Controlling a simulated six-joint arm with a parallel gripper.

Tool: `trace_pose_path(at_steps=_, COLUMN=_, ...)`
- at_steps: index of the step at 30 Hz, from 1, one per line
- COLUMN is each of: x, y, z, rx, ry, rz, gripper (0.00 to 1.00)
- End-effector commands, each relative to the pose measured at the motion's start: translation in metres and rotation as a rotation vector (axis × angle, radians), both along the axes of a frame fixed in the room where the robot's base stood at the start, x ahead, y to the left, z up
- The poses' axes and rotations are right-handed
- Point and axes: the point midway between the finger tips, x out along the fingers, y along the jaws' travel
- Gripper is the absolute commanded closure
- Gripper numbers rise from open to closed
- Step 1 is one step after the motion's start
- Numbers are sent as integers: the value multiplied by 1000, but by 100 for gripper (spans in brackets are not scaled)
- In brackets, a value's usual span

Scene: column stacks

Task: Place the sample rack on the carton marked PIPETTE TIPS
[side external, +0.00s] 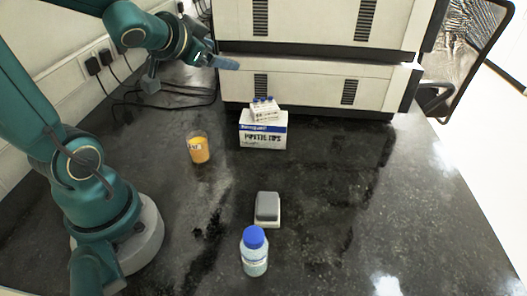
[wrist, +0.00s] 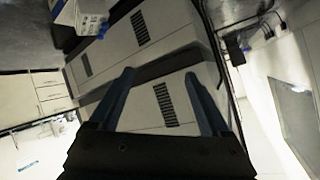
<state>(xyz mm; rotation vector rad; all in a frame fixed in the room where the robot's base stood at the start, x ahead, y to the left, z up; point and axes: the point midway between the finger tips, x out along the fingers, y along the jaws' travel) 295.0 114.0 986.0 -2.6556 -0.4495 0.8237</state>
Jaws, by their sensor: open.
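The sample rack (side external: 265,112), a small white block with several blue caps, sits on top of the white and blue carton marked PIPETTE TIPS (side external: 263,138), slightly turned on it. The rack (wrist: 91,24) and part of the carton (wrist: 65,14) also show at the upper left of the wrist view. My gripper (side external: 229,63) is up and to the left of the rack, apart from it, in front of the large white instrument. In the wrist view my gripper (wrist: 159,73) has its two blue fingers spread with nothing between them.
The large instrument (side external: 310,90) stands behind the carton. A beaker of orange liquid (side external: 199,150) stands to the carton's left. A grey-topped device (side external: 267,207) and a blue-capped bottle (side external: 254,254) stand in front. The black bench (side external: 390,190) is clear at right.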

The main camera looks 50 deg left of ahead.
Motion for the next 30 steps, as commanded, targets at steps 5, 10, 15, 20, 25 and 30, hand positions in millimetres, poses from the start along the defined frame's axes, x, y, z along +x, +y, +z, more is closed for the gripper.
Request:
trace_pose_path(at_steps=5, x=-51, y=-60, z=-12, rx=-174, ry=157, rz=48, gripper=19)
trace_pose_path(at_steps=10, x=-103, y=-121, z=-31, rx=-351, ry=347, rz=-30, gripper=19)
trace_pose_path(at_steps=15, x=-133, y=-151, z=-38, rx=-435, ry=454, rz=-101, gripper=19)
trace_pose_path(at_steps=20, x=-138, y=-156, z=-40, rx=-449, ry=473, rz=-111, gripper=19)
trace_pose_path(at_steps=25, x=-137, y=-155, z=-39, rx=-448, ry=471, rz=-108, gripper=19)
trace_pose_path(at_steps=30, x=-137, y=-155, z=-39, rx=-449, ry=470, rz=-107, gripper=19)
